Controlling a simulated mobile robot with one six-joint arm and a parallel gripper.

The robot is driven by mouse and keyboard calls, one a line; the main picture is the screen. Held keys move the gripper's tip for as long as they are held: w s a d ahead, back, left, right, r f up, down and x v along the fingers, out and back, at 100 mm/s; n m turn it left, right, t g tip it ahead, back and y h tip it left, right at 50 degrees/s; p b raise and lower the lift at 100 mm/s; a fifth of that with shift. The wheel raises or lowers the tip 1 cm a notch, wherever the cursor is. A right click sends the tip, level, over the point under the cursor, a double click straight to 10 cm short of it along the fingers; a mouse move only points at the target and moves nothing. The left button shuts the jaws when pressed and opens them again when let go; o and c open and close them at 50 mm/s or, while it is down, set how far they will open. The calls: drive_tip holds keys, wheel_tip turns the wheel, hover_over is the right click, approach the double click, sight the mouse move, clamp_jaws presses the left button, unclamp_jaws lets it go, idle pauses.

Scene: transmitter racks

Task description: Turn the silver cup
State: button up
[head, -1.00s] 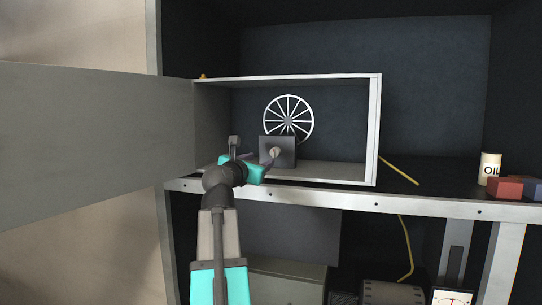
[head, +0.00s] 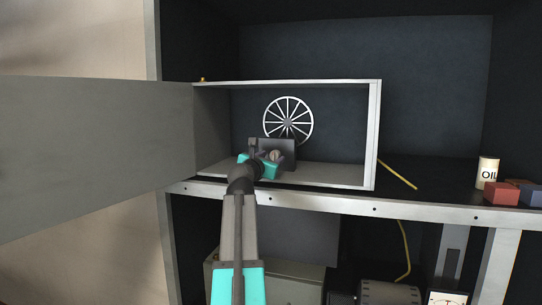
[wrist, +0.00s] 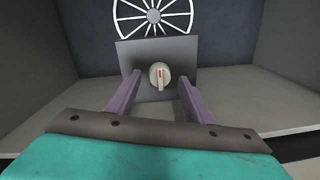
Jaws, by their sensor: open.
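The silver cup is a small round pale knob-like piece (wrist: 160,76) with a raised bar and a red mark, on the front of a dark grey block in the cabinet. In the head view the cup (head: 275,155) shows just right of my gripper (head: 262,150). In the wrist view my gripper (wrist: 160,84) is open, one purple-grey finger on each side of the cup, with gaps on both sides. The fingertips are near the block's face. I cannot tell whether they reach around the cup.
The grey block (wrist: 128,53) stands before a white spoked wheel (head: 288,118) on the back wall. The open box (head: 376,135) has a wide door (head: 95,150) swung left.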

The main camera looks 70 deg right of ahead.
drive_tip(key=shift+d, duration=0.95)
